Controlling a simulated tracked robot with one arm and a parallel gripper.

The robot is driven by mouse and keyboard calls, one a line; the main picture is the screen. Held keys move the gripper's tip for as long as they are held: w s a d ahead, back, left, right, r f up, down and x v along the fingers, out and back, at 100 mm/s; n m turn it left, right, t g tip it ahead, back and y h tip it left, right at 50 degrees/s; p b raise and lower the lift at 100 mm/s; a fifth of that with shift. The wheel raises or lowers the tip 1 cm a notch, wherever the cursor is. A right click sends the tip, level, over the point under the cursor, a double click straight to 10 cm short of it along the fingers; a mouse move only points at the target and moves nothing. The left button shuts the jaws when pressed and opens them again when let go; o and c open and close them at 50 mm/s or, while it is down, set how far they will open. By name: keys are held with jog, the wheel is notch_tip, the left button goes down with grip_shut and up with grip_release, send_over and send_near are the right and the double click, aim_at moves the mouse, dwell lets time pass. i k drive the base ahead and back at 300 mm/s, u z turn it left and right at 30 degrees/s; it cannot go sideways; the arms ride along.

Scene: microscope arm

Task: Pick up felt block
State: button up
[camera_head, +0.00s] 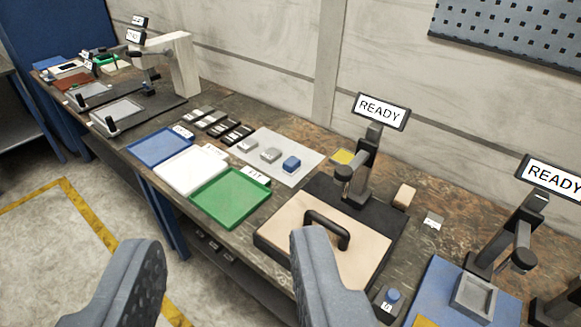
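My gripper (223,241) is open, with its two dark grey fingers wide apart at the bottom of the view and nothing between them. No block is labelled as felt, so I cannot tell which one it is. A grey mat (303,148) on the bench bears two greyish blocks and a blue-topped block (291,165). A small tan block (404,196) sits on the bench to the right of a microscope-like stand. All these blocks lie beyond the fingers, apart from them.
Blue (160,147), white (191,172) and green (231,198) trays line the bench's front edge. A tan board with a black handle (327,230) lies before a stand with a READY sign (381,111). Another READY stand (510,232) is at right. Floor is clear at left.

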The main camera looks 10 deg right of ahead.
aim_at(292, 165)
jog(key=k, duration=1.2)
jog(key=u, duration=0.6)
jog(key=i, duration=1.35)
jog(key=u, duration=0.4)
jog(key=i, duration=1.3)
jog(key=z, duration=0.8)
jog(key=i, duration=1.1)
jog(key=z, duration=0.9)
jog(key=i, duration=0.3)
jog(key=z, duration=0.2)
jog(key=k, duration=0.5)
